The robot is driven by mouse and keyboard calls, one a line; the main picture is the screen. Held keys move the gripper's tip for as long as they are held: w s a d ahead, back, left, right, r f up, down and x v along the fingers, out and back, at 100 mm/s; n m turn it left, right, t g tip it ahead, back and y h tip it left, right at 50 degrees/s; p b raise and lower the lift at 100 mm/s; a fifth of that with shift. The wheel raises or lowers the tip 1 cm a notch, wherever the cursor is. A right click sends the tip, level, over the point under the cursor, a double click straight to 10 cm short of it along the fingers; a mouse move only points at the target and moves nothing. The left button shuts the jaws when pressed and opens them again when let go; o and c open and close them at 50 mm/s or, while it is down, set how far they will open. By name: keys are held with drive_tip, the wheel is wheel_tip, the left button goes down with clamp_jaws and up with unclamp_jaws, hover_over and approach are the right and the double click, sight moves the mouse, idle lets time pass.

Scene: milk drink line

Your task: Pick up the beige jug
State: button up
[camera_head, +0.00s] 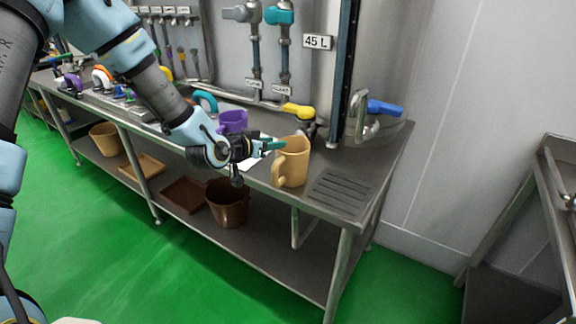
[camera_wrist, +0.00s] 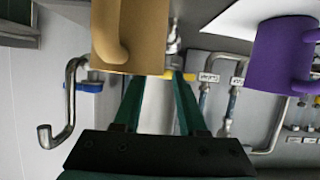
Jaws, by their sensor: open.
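The beige jug (camera_head: 293,163) stands upright on the steel counter near its right end, its handle facing the front left. In the wrist view the jug (camera_wrist: 146,30) is large at the top, just beyond the fingertips, and that view is upside down. My gripper (camera_head: 274,146) is at the left side of the jug, near its upper body. Its two green fingers (camera_wrist: 158,84) are apart, with nothing held between them. I cannot tell whether a fingertip touches the jug. The jug's far side is hidden.
A purple jug (camera_head: 233,121) stands behind my gripper and shows in the wrist view (camera_wrist: 283,55). A slatted drain (camera_head: 340,190) lies right of the beige jug. A yellow-handled tap (camera_head: 298,110) and a bent pipe (camera_head: 362,117) rise behind. A brown bucket (camera_head: 228,205) sits on the lower shelf (camera_head: 270,250).

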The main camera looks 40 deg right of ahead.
drive_tip(key=shift+x, duration=1.1)
clamp_jaws()
drive_tip(key=shift+f, duration=0.1)
idle(0.5)
